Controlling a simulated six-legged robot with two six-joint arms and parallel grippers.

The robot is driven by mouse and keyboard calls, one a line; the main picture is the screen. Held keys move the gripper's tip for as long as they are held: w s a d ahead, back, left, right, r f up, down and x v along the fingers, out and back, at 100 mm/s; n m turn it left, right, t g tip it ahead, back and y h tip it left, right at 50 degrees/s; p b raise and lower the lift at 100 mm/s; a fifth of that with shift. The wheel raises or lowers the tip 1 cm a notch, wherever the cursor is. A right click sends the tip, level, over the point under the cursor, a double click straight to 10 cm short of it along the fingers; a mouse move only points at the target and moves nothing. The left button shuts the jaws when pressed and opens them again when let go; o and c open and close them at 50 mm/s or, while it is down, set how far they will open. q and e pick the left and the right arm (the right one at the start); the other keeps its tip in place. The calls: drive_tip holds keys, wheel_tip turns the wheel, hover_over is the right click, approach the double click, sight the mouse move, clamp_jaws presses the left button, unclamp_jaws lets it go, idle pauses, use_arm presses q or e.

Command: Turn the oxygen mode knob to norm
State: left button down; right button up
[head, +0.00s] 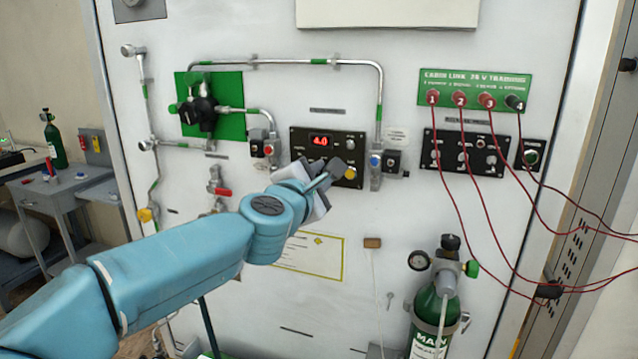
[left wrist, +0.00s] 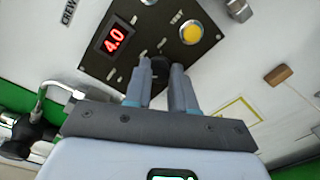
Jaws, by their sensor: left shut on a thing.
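The black panel (head: 299,141) on the white wall carries a red display (head: 320,140), which reads 4.0 in the left wrist view (left wrist: 115,40). A yellow button (left wrist: 190,33) marked TEST sits on the same panel. My left gripper (head: 338,170) reaches the lower part of this panel. In the left wrist view its fingers (left wrist: 162,72) are closed around a dark knob (left wrist: 160,64) below the display and the button. The fingers hide most of the knob, and I cannot read its setting or labels. My right gripper is not in view.
Pipes with a red-handled valve (head: 222,191) are left of the panel. A blue-capped valve (head: 375,160) stands close on its right. Red cables (head: 447,190) hang from the green terminal board (head: 474,90). A green cylinder (head: 432,310) is at lower right.

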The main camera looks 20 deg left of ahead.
use_arm(q)
drive_tip(key=shift+f+n+b, duration=0.15)
drive_tip(key=shift+n+b, duration=0.2)
drive_tip(key=shift+n, duration=0.85)
drive_tip(key=c, duration=0.9)
unclamp_jaws()
drive_tip(key=shift+c, duration=0.2)
drive_tip(key=shift+s, duration=0.4)
drive_tip(key=s, duration=1.5)
drive_tip(key=shift+s+a+r, duration=0.25)
drive_tip(key=shift+a+r, duration=0.1)
drive_tip(key=shift+a, duration=0.1)
